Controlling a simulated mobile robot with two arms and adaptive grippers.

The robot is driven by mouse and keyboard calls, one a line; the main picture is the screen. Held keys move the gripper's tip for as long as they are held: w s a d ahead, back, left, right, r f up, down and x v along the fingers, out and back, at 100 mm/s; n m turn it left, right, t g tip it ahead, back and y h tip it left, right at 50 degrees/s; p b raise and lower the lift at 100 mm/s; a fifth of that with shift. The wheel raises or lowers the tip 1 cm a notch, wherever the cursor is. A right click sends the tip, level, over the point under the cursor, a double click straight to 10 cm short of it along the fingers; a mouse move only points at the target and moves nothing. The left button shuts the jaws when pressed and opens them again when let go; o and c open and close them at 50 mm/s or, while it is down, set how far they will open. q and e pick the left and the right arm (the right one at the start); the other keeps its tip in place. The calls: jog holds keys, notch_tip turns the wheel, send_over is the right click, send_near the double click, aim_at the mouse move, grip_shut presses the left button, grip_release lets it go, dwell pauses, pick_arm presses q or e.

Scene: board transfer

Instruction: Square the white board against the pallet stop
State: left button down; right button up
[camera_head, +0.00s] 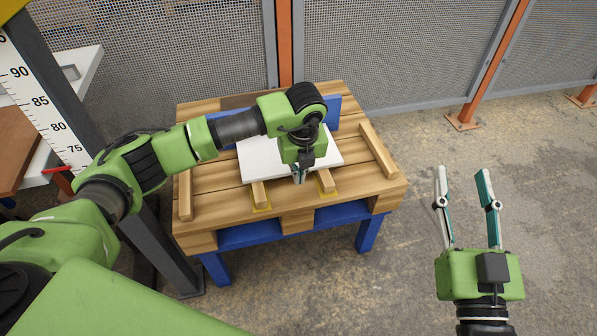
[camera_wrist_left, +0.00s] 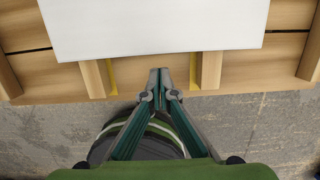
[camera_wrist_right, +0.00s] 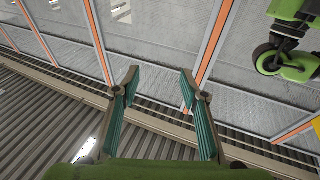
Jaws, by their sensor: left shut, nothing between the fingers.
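The white board (camera_head: 262,163) lies on the wooden pallet (camera_head: 216,205), partly hidden by my left arm. Its near edge rests over two short wooden blocks. The blue stop (camera_head: 332,108) stands at the pallet's far side, mostly hidden behind my arm. In the left wrist view the board (camera_wrist_left: 150,25) fills the top middle, its near edge slightly tilted. My left gripper (camera_head: 299,178) is shut and empty at the board's near edge; its tips (camera_wrist_left: 159,72) sit just short of that edge. My right gripper (camera_head: 462,172) is open and empty, right of the pallet over the floor.
Wooden rails (camera_head: 378,150) line the pallet's left and right sides. Two wooden blocks (camera_head: 260,193) with yellow marks are at its front. The pallet rests on a blue stand (camera_head: 368,232). A measuring post (camera_head: 40,95) stands left, mesh fencing (camera_head: 390,50) behind. Floor at right is clear.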

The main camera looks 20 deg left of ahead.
pick_arm(q)
jog(key=shift+s+d, duration=0.1)
jog(key=shift+s, duration=0.1)
jog(key=shift+r+p, duration=0.45)
jog(key=shift+r, duration=0.05)
jog(key=shift+r+p, duration=0.55)
jog(key=shift+r, duration=0.2)
jog(key=shift+r+p, duration=0.3)
jog(key=shift+r, duration=0.15)
pick_arm(e)
notch_tip(320, 180, down, 13)
jog(key=s+d+g+h, duration=0.2)
jog(key=g, duration=0.5)
pick_arm(q)
jog(key=shift+r+p, duration=1.3)
jog(key=shift+r, duration=0.5)
pick_arm(e)
jog(key=s+d+f+g+h, duration=0.2)
jog(key=s+d+f+g, duration=0.2)
jog(key=s+f, duration=0.5)
jog(key=shift+s+d+f+m+g, duration=0.2)
jog(key=shift+s+m+g, duration=0.1)
jog(key=shift+s+g, duration=0.95)
jog(key=shift+w, duration=0.2)
